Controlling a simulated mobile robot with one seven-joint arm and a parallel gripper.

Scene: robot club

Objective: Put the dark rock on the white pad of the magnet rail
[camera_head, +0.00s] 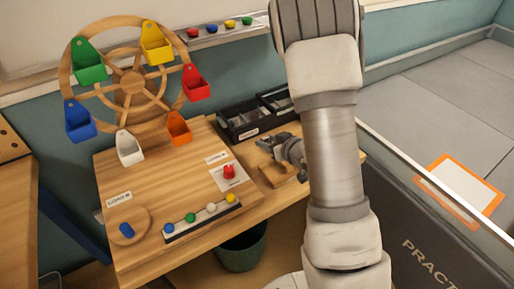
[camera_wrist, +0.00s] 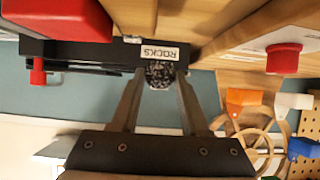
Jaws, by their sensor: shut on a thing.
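The dark speckled rock (camera_wrist: 160,74) is between my fingertips in the wrist view. My gripper (camera_wrist: 159,82) is shut on it, close to the black box labelled ROCKS (camera_wrist: 110,52). In the head view my gripper (camera_head: 272,145) is beside the black boxes, at the right end of the wooden bench, partly behind my arm. I cannot make out the rock there. A red block (camera_wrist: 60,18) with dark parts shows at the upper left of the wrist view.
A wooden wheel (camera_head: 132,78) with coloured buckets stands on the bench (camera_head: 165,175). A strip with coloured balls (camera_head: 202,217) and a red button (camera_head: 229,172) are at its front. The black boxes (camera_head: 240,124) stand behind my gripper. A dark bin (camera_head: 241,250) is below.

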